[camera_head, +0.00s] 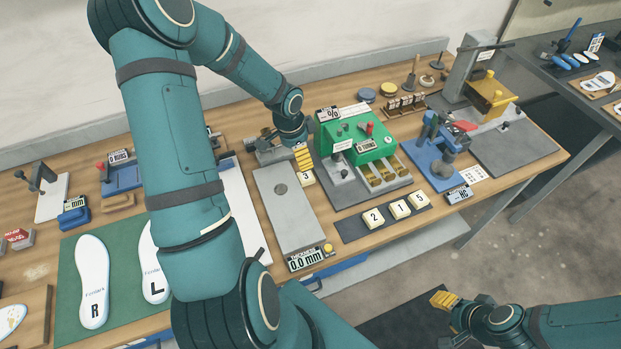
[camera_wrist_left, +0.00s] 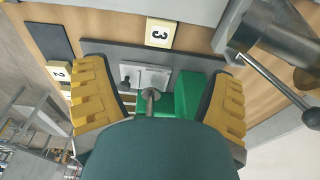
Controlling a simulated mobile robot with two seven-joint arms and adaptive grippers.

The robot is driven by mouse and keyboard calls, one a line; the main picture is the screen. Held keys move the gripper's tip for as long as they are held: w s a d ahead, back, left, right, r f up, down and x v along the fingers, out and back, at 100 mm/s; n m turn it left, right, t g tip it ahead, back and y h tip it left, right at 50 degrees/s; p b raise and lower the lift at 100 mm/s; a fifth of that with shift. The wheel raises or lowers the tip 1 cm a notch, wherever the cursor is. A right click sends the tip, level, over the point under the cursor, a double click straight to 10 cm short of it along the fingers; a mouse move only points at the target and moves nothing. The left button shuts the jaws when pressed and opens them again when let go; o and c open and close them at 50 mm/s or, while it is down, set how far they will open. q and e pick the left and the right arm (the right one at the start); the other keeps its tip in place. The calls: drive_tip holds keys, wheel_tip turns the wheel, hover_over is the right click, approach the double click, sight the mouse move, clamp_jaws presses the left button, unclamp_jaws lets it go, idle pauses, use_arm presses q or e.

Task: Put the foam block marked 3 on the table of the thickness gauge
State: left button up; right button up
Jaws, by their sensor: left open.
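The foam block marked 3 (camera_head: 306,177) is a small cream block lying on the wooden bench between the thickness gauge and the green machine. It also shows in the left wrist view (camera_wrist_left: 160,33), beyond the fingertips and touched by neither. My left gripper (camera_head: 303,158) is open and empty, just behind and above the block. In the left wrist view its yellow fingers (camera_wrist_left: 162,72) stand wide apart. The thickness gauge (camera_head: 297,224) has a grey base, a round table (camera_head: 281,189) and a 0.0 mm display. My left wrist partly hides its rear. My right gripper (camera_head: 446,300) is at the lower right, its opening unclear.
The green machine (camera_head: 357,136) stands close right of block 3. Foam blocks marked 2 (camera_head: 374,217), 1 (camera_head: 400,209) and 5 (camera_head: 418,200) lie on a dark strip in front of it. A blue device (camera_head: 437,155) is farther right. Insoles lie on a green mat (camera_head: 70,256) at left.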

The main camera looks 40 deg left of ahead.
sight(306, 176)
use_arm(q)
drive_tip(key=f, duration=0.4)
drive_tip(key=w+f+b, duration=0.1)
drive_tip(key=f, duration=0.6)
drive_tip(key=shift+w+d+f, duration=0.3)
drive_tip(key=shift+w+d, duration=0.1)
drive_tip(key=c, duration=1)
drive_tip(key=shift+r, duration=0.1)
